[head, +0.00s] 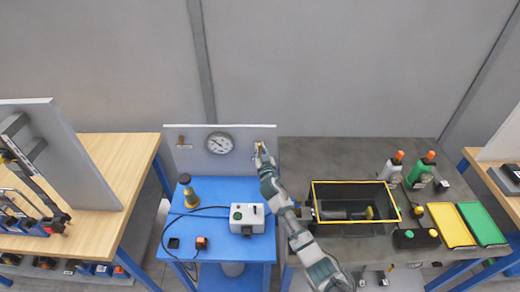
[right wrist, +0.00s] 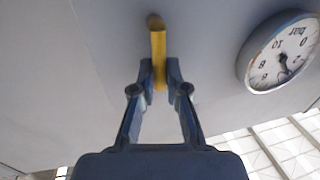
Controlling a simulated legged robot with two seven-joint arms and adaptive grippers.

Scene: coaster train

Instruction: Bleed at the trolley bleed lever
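The yellow bleed lever (right wrist: 158,45) sticks out from the grey upright panel (head: 190,155) behind the blue trolley (head: 220,258). My right gripper (right wrist: 159,75) has its fingertips on both sides of the lever, apparently touching it, so it looks shut on it. In the head view my right gripper (head: 260,150) is at the panel's right part, and the lever is small there. A round pressure gauge (head: 220,143) sits left of the gripper; it also shows in the right wrist view (right wrist: 279,52). Its reading is too small to tell. My left gripper is not in view.
The trolley top carries a white box (head: 247,218), a black-and-yellow item (head: 189,191) and a cable. A yellow-rimmed black bin (head: 350,183), bottles (head: 421,170) and yellow and green trays (head: 482,223) stand on the grey bench at right. A wooden table (head: 122,165) is at left.

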